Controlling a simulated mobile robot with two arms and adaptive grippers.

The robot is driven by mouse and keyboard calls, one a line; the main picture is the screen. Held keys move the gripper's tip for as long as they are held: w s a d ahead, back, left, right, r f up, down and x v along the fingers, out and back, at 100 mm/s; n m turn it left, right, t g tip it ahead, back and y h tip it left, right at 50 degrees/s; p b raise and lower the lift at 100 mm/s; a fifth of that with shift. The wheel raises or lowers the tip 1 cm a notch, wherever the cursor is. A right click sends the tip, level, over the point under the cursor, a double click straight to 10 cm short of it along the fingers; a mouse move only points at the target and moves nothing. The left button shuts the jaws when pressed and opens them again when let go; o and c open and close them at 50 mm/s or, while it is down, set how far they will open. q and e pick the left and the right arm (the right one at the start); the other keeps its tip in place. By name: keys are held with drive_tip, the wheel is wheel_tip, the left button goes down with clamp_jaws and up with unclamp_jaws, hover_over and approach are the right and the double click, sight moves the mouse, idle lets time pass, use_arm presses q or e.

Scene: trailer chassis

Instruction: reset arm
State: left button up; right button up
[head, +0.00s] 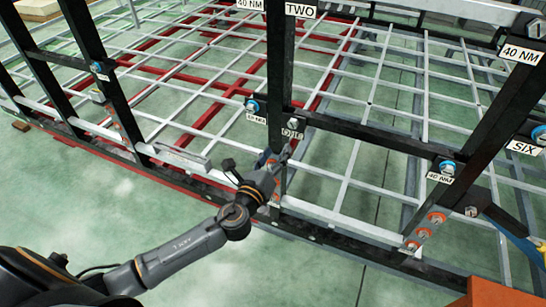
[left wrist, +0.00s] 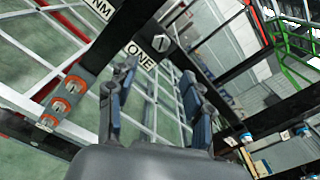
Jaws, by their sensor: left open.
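My left arm reaches in from the lower left in the head view. Its gripper (head: 281,160) is in front of the black post, just below the label ONE (head: 291,134). In the left wrist view the gripper (left wrist: 158,88) has its two fingers spread apart with nothing between them. The label ONE (left wrist: 139,56) and a bolt head (left wrist: 160,43) on the black frame lie beyond the fingertips. I cannot tell whether a finger touches the frame. My right gripper is not in view.
The black chassis frame (head: 365,133) with white and red bars spans the view. Bolts with blue collars (head: 252,106) and (head: 447,167) sit near 40 NM labels. Orange-washered bolts (head: 423,233) are at lower right. An orange object (head: 495,294) is in the bottom right corner. Green floor (head: 80,205) is clear at left.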

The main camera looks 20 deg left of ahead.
use_arm(q)
drive_tip(key=shift+s, duration=0.75)
drive_tip(key=s+a+f+n+g+y+b, duration=0.1)
drive_tip(key=s+a+f+n+g, duration=0.2)
drive_tip(key=f, duration=1)
drive_tip(key=s+a+f+n+g+y+b, duration=0.1)
drive_tip(key=a+f+n+g+b, duration=0.3)
drive_tip(key=f, duration=0.8)
drive_tip(key=s+f+n+g, duration=0.1)
drive_tip(key=s+f+n, duration=0.35)
drive_tip(key=f, duration=0.35)
drive_tip(key=s+f+n+g, duration=0.2)
drive_tip(key=s+f+n, duration=0.1)
drive_tip(key=s+f, duration=0.4)
drive_tip(key=s+d+f+n+g+b, duration=0.1)
drive_tip(key=s+f+n+g, duration=0.1)
drive_tip(key=s+f+n, duration=0.2)
drive_tip(key=s+d+f+n+g+h+b, duration=0.1)
drive_tip(key=s+f+n, duration=0.4)
drive_tip(key=s+f, duration=0.5)
drive_tip(key=s+d+f+n+g+b, duration=0.1)
drive_tip(key=s+f+n+g, duration=0.3)
drive_tip(key=s, duration=1.4)
wheel_tip(320, 180, down, 4)
drive_tip(key=shift+s+d+r, duration=0.2)
drive_tip(key=shift+d, duration=0.3)
